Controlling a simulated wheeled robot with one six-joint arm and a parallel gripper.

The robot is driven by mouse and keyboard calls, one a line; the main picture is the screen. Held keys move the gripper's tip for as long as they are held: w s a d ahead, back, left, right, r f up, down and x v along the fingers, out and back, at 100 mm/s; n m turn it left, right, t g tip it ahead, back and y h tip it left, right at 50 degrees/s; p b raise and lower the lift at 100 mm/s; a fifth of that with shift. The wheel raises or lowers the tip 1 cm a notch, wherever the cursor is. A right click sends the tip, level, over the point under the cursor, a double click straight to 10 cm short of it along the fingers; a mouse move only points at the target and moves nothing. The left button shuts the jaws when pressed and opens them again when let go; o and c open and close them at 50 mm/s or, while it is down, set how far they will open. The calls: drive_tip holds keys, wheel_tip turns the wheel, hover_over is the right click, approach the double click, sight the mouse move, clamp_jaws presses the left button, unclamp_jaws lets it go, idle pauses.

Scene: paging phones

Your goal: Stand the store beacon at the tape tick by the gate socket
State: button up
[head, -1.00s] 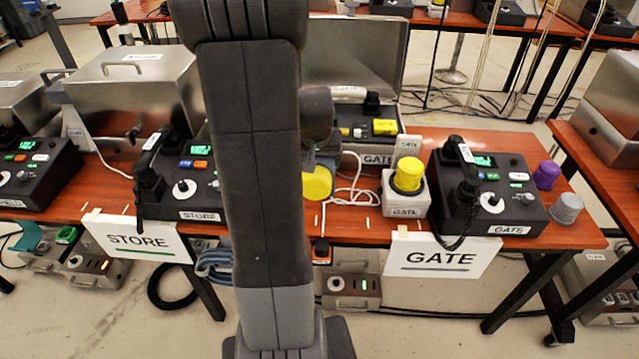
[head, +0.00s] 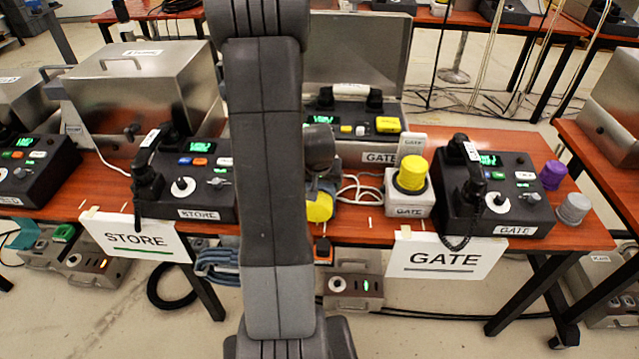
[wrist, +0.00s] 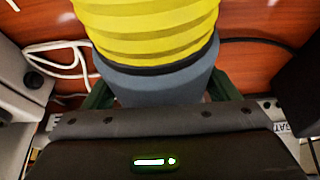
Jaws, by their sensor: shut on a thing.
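The store beacon (wrist: 150,25) has a yellow ribbed cap and a grey base. It fills the upper middle of the wrist view. My gripper (wrist: 160,98) is shut on its grey base. In the head view the beacon's yellow cap (head: 320,208) shows just right of my arm, over the table's front part, partly hidden. I cannot tell whether its base touches the table. The gate socket (head: 405,208) is a white box labelled GATE, right of it, with another yellow cap on top. A pale tape tick (head: 370,223) lies on the tabletop just left of the socket.
The black GATE phone (head: 490,195) stands right of the socket, with purple (head: 551,174) and grey (head: 573,208) caps beyond. A white cable (head: 358,190) lies behind the tick. An open metal case (head: 360,50) stands behind. The STORE phone (head: 185,180) is left.

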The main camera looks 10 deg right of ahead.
drive_tip(key=o, duration=2)
drive_tip(key=shift+s+r, duration=0.1)
drive_tip(key=shift+r, duration=0.25)
drive_tip(key=p+v, duration=0.1)
drive_tip(key=v, duration=1)
drive_tip(key=shift+s+r+p, duration=0.2)
drive_tip(key=shift+p, duration=0.15)
